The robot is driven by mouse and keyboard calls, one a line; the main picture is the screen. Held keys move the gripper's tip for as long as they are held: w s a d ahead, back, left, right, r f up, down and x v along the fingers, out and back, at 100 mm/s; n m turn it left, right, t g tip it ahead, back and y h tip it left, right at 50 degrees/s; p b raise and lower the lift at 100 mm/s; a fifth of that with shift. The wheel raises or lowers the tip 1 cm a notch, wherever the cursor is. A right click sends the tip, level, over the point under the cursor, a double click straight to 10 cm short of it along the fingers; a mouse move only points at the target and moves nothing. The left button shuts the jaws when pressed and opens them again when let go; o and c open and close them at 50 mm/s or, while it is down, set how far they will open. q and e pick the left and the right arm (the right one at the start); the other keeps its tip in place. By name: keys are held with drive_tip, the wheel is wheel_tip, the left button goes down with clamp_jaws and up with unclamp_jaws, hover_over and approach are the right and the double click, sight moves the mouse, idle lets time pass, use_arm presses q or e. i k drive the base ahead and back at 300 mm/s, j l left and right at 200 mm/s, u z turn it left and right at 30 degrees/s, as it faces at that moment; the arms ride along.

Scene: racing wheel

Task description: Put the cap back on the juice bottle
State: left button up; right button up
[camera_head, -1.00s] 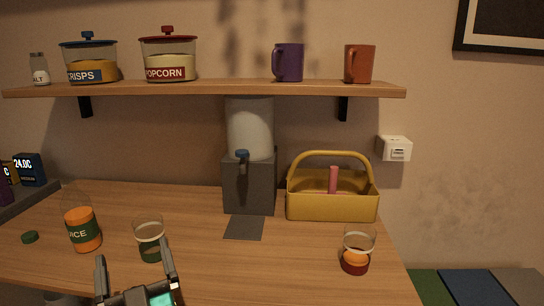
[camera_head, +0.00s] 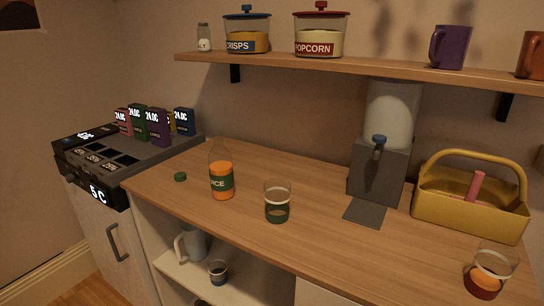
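The juice bottle (camera_head: 221,180) stands upright on the wooden counter, with orange juice and a dark green label; its top shows no cap. A small green cap (camera_head: 180,177) lies on the counter to the left of the bottle, apart from it. Neither of my grippers shows in the head view now.
A glass (camera_head: 277,203) with a green band stands right of the bottle. A grey dispenser (camera_head: 378,170), yellow caddy (camera_head: 470,205) and another glass (camera_head: 487,272) stand farther right. A dark box tray (camera_head: 150,150) is at left. The counter around the cap is clear.

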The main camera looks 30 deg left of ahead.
sight(220, 159)
drive_tip(key=u, duration=1.5)
